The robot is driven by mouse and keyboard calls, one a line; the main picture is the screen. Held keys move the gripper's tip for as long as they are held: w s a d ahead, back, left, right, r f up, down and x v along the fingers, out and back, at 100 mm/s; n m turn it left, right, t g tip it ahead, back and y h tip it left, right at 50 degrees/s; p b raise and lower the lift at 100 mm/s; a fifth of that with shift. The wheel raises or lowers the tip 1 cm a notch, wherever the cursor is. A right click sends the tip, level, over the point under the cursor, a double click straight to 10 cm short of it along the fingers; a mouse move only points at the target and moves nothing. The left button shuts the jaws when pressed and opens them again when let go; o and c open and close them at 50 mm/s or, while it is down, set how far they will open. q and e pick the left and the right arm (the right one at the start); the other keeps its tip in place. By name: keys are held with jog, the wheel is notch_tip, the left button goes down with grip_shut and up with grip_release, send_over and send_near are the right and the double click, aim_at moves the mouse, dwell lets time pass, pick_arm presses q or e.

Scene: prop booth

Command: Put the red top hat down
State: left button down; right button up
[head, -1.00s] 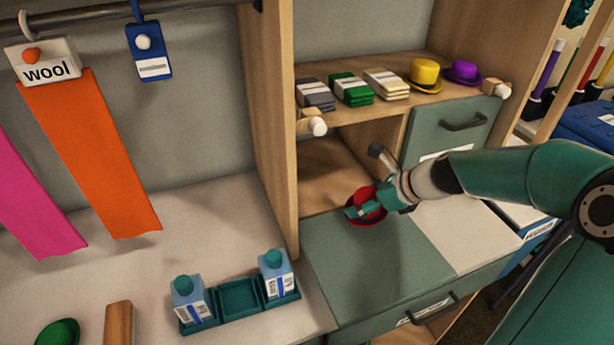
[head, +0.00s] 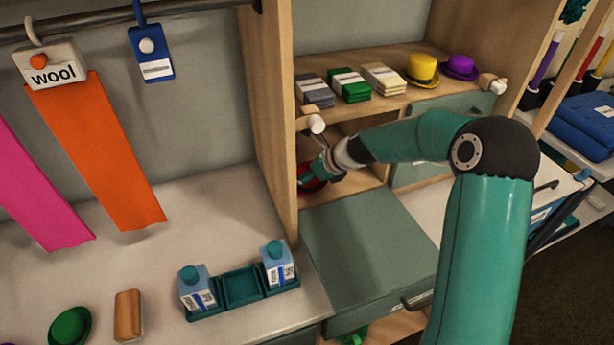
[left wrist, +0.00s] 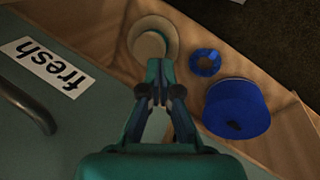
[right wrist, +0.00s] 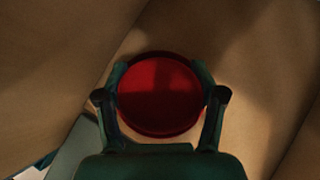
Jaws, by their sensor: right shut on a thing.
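The red top hat (head: 312,184) is in the open lower compartment of the shelf unit, by its left wall, partly hidden by my right gripper (head: 316,172). In the right wrist view, my right gripper (right wrist: 160,82) has its fingers on both sides of the round red hat (right wrist: 158,98). Wood surrounds it there; I cannot tell whether the hat touches the compartment floor. My left gripper (left wrist: 160,65) is outside the head view. Its fingertips are together in the left wrist view, near a round beige thing (left wrist: 153,28), with nothing clearly held.
The upper shelf (head: 400,100) holds several folded stacks, a yellow hat (head: 421,69) and a purple hat (head: 460,66). A grey-green panel (head: 365,250) lies before the compartment. Milk cartons stand in a green tray (head: 240,285). A blue hat-like thing (left wrist: 237,107) is near my left gripper.

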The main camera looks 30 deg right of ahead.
jog(key=shift+f, duration=0.35)
jog(key=shift+f, duration=0.2)
jog(key=o, duration=1.3)
jog(key=shift+r, duration=0.1)
jog(key=shift+c, duration=0.2)
